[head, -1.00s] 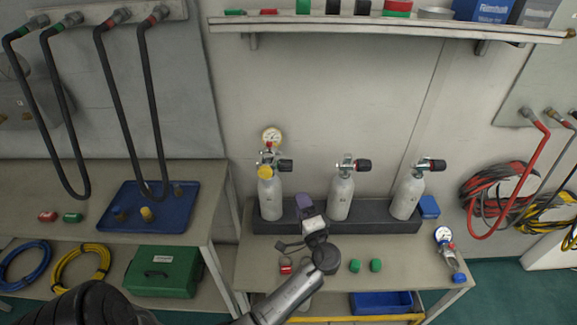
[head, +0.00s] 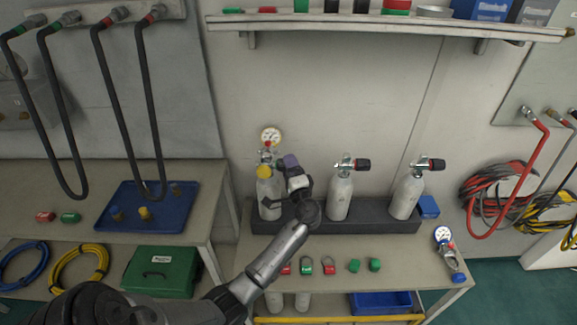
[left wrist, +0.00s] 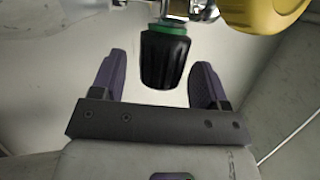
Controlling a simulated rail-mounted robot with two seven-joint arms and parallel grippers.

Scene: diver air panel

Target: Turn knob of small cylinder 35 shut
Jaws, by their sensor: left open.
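Three small grey cylinders stand in a dark rack (head: 380,222) on the right bench: left (head: 267,200), middle (head: 340,198) and right (head: 407,197). Their numbers are too small to read. The left one carries a gauge (head: 271,137) and a yellow part (head: 264,171). My left gripper (head: 290,162) is at its valve and covers its knob in the head view. In the left wrist view the black knob (left wrist: 164,60) with a green ring lies between the open fingers of my left gripper (left wrist: 160,82), with gaps at both sides. My right gripper is out of view.
The yellow part (left wrist: 265,12) is close beside the knob in the left wrist view. Red and green items (head: 354,265) lie along the bench front. A loose gauge (head: 444,236) lies at the right. A shelf (head: 390,24) runs above.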

